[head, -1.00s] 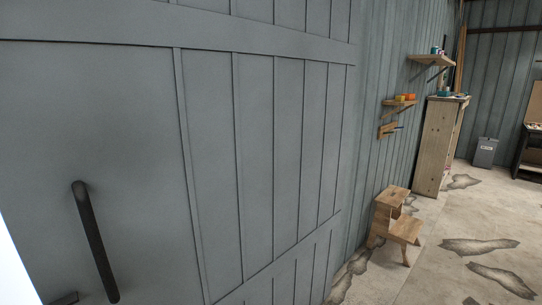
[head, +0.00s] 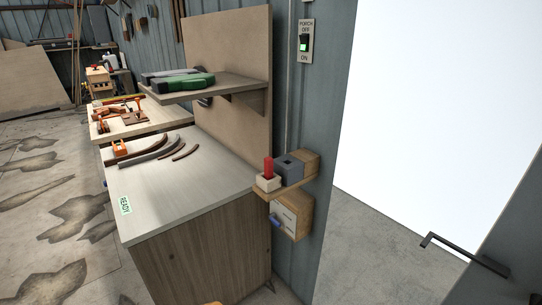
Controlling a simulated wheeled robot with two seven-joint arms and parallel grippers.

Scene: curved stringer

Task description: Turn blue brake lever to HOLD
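A small blue lever-like handle (head: 277,222) sticks out from the front of a wooden box with a pale plate (head: 288,218), fixed to the wall just right of the workbench. The marks on the plate are too small to read, so I cannot tell its setting. Another small blue piece (head: 105,183) shows at the left edge of the workbench (head: 205,180), mostly hidden by the top. I cannot tell for sure which is the brake lever. Neither of my grippers is in view.
A small shelf above the box holds a red piece (head: 268,167) and a grey block (head: 289,170). The bench carries curved strips (head: 148,155) and a green READY label (head: 125,205). A PORCH switch (head: 305,42) is above. A bright doorway (head: 430,110) opens right.

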